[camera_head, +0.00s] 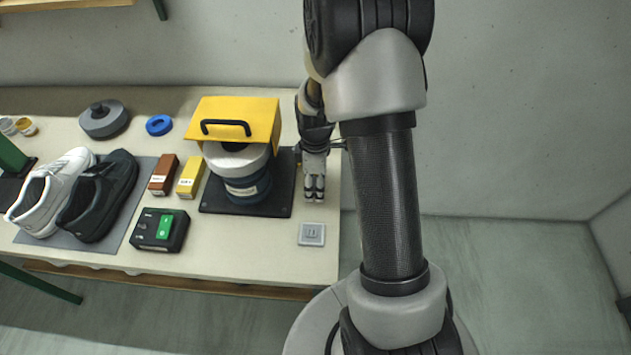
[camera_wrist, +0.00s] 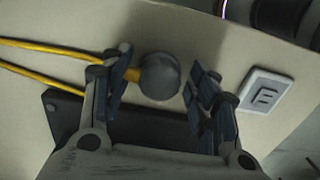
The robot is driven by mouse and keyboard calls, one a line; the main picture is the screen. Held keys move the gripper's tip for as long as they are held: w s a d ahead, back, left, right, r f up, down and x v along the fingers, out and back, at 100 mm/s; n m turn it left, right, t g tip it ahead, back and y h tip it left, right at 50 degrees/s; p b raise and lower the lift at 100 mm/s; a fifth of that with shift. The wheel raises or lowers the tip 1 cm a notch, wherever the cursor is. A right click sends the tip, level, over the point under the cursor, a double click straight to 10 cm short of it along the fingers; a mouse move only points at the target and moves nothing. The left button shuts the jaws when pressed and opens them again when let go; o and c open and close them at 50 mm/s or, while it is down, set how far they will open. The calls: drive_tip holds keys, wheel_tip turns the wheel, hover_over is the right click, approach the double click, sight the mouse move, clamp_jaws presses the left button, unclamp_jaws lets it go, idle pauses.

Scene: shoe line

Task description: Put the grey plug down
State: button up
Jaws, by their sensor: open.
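The grey plug (camera_wrist: 159,76) shows in the wrist view as a rounded grey body with a yellow cord (camera_wrist: 45,47) leading off to the left. It lies between the two fingers of my gripper (camera_wrist: 157,86), which are apart, with a visible gap on the right finger's side. The plug appears to be at the tabletop; exact contact is hard to tell. In the head view my gripper (camera_head: 315,188) points down over the table's right end, and the plug is hidden there. A light grey socket plate (camera_head: 311,234) lies near it, also in the wrist view (camera_wrist: 265,91).
A machine with a yellow hood (camera_head: 262,110) stands on a dark base plate (camera_head: 280,205) just left of my gripper. A black control box (camera_head: 147,232), small boxes and a pair of shoes are farther left. The table (camera_head: 262,262) ends just right of the socket.

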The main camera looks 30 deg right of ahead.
drive_tip(key=shift+r, duration=0.1)
wheel_tip(320, 180, up, 12)
drive_tip(key=p, duration=0.4)
wheel_tip(320, 180, up, 9)
drive_tip(key=m+t, duration=0.1)
drive_tip(key=m, duration=0.2)
hover_over(315, 181)
drive_tip(key=s+a, duration=0.3)
drive_tip(key=a, duration=0.1)
drive_tip(key=s+a+r+m+t, duration=0.1)
drive_tip(key=s+a+r+m, duration=0.3)
drive_tip(key=s, duration=0.4)
drive_tip(key=s+a+r+m+t, duration=0.2)
drive_tip(key=s+a+r+m, duration=0.2)
drive_tip(key=s, duration=0.4)
drive_tip(key=shift+s+a+r+t, duration=0.2)
drive_tip(key=shift+s+r+t, duration=0.15)
drive_tip(key=shift+r, duration=0.5)
